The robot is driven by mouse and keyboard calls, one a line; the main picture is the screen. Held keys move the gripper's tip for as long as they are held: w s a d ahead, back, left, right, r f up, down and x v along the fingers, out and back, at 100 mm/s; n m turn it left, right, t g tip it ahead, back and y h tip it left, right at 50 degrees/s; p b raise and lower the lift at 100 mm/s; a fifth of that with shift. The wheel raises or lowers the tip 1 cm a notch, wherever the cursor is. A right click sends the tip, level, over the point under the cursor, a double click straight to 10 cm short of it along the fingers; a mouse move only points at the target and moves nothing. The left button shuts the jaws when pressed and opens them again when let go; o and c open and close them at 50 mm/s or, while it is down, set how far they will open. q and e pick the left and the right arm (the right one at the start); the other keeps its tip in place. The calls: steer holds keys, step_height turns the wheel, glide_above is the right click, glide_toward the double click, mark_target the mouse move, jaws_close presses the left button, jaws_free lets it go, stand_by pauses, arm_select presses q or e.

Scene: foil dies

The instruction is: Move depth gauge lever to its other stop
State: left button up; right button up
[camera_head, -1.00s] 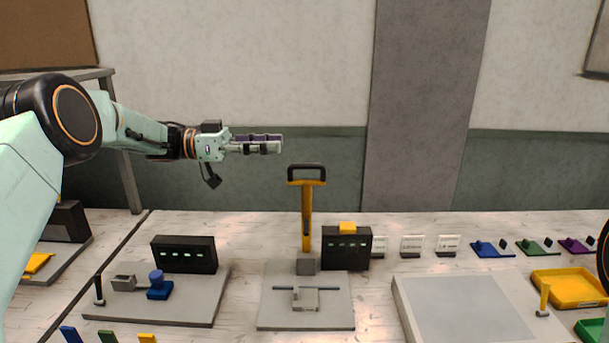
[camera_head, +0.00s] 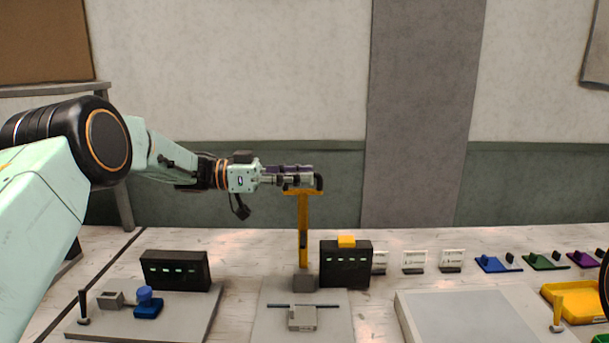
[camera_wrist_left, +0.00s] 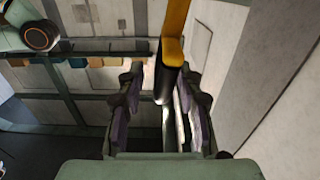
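A tall yellow lever (camera_head: 303,232) with a black grip on top stands upright on a grey base plate (camera_head: 265,325). My left gripper (camera_head: 300,177) is level with the top of the lever and overlaps the black grip in the head view. In the left wrist view my left gripper (camera_wrist_left: 160,115) has its two fingers apart. The lever's yellow arm (camera_wrist_left: 174,28) and black grip (camera_wrist_left: 163,84) reach in between them, closer to the right finger. I cannot tell whether a finger touches the grip. My right gripper is not in view.
A black box (camera_head: 346,268) with a yellow block on top stands just right of the lever. Another black box (camera_head: 175,271) and a blue knob (camera_head: 147,304) are on the left plate. A pale panel (camera_head: 470,320) and yellow tray (camera_head: 590,307) lie to the right.

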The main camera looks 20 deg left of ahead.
arm_select(q)
steer(key=shift+d+r, duration=0.1)
steer(key=shift+d, duration=0.35)
steer(key=shift+w+a+f, duration=0.2)
steer(key=shift+w, duration=0.05)
steer(key=shift+s+d+r, duration=0.1)
steer(key=shift+d, duration=0.2)
steer(key=c, duration=0.4)
steer(key=shift+s+a, duration=0.1)
steer(key=shift+a, duration=0.05)
steer(key=c, duration=0.3)
jaws_close()
